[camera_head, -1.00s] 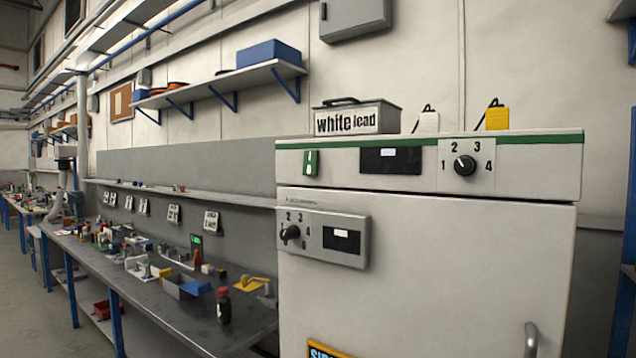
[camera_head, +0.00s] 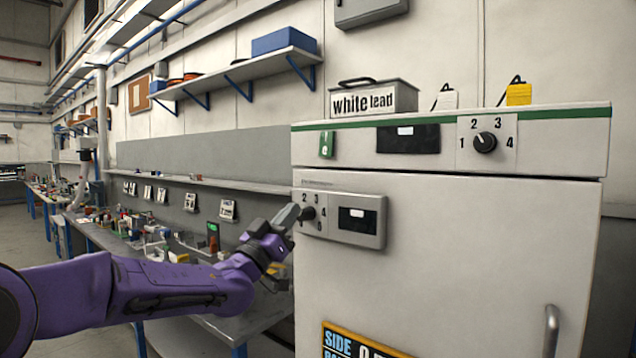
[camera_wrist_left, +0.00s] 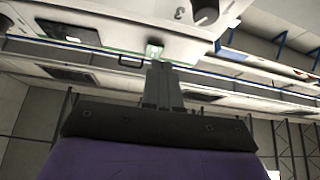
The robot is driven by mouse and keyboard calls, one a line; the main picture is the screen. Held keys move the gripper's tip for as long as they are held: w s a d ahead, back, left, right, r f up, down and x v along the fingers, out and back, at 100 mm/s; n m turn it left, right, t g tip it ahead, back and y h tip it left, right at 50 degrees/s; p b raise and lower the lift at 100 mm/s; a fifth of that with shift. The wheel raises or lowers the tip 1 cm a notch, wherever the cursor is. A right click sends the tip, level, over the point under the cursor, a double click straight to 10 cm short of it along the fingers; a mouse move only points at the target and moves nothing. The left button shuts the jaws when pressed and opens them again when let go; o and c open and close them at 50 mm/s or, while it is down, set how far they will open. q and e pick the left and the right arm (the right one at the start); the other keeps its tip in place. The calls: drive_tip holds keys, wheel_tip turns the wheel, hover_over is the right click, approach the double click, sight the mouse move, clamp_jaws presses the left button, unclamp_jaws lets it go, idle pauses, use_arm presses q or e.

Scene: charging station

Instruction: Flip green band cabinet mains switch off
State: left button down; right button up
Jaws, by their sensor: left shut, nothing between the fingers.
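The white cabinet (camera_head: 450,250) with a green band (camera_head: 555,113) along its top stands at the right. A small green switch (camera_head: 326,145) with a pale lever sits at the left end of its upper panel; its lever position is too small to tell. The green switch also shows in the left wrist view (camera_wrist_left: 153,51), just beyond the fingertips. My left gripper (camera_head: 292,214) is shut and empty, below and left of the switch, beside the lower box's knob (camera_head: 307,213). Whether it touches anything is unclear. My right gripper is out of view.
A lower control box (camera_head: 365,235) juts from the cabinet front. A four-position dial (camera_head: 485,143) and a dark display (camera_head: 408,139) are on the upper panel. A white lead box (camera_head: 372,98) stands on top. A cluttered workbench (camera_head: 215,330) runs along the left.

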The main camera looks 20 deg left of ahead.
use_arm(q)
wheel_tip(320, 180, up, 6)
drive_tip(key=s+m+h, duration=0.1)
drive_tip(key=s+m, duration=0.1)
drive_tip(key=p, duration=0.7)
approach(327, 151)
wheel_tip(327, 151, up, 4)
drive_tip(key=w, duration=0.1)
drive_tip(key=w+d+p, duration=0.1)
drive_tip(key=w+p, duration=0.1)
drive_tip(key=w, duration=0.1)
drive_tip(key=shift+d+f, duration=0.2)
drive_tip(key=shift+f, duration=0.1)
drive_tip(key=shift+w+d+f, duration=0.1)
drive_tip(key=shift+w+f, duration=0.1)
drive_tip(key=shift+w, duration=0.25)
drive_tip(key=shift+s, duration=0.1)
